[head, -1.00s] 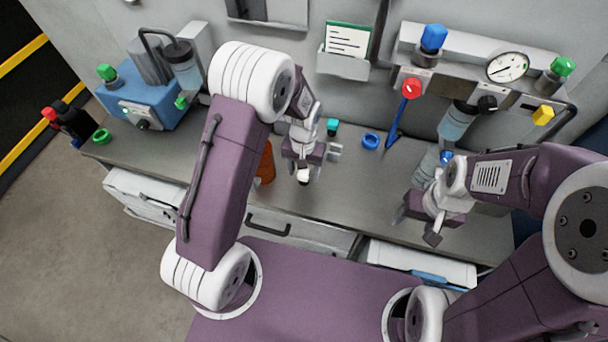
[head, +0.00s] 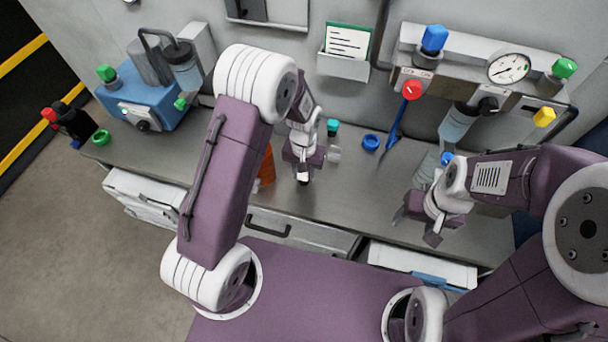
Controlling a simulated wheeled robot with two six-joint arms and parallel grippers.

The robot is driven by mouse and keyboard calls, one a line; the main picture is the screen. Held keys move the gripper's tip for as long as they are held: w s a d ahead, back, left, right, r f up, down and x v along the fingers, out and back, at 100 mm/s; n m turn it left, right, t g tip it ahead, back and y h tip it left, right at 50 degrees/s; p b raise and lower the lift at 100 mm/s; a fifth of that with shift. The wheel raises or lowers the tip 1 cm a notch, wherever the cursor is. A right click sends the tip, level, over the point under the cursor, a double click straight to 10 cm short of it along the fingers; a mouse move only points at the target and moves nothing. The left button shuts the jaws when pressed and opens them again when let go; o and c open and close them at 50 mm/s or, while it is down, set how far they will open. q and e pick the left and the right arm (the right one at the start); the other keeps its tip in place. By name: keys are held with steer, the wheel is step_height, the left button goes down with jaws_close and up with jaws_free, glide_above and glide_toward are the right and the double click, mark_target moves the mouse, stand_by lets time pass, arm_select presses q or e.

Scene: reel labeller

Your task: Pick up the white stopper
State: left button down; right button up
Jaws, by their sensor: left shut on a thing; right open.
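The white stopper (head: 303,176) is a small pale piece at the tips of my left gripper (head: 303,179) in the head view, mostly hidden by the fingers. My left gripper points down over the bench and is shut on it. I cannot tell whether the stopper still touches the bench top. My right gripper (head: 421,222) is open and empty above the right part of the bench.
An orange bottle (head: 267,166) stands just left of my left gripper, partly behind my arm. A teal-capped clear vessel (head: 333,128) is close on its right. A blue ring (head: 371,142) lies further right. The bench (head: 365,190) middle is clear.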

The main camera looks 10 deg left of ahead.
arm_select(q)
step_height(320, 180, up, 3)
steer(key=shift+r, duration=0.1)
steer(key=s+d+r+b, duration=0.1)
steer(key=s+d+r, duration=0.2)
steer(key=d+r, duration=0.4)
steer(key=d, duration=0.4)
steer(key=shift+d, duration=0.15)
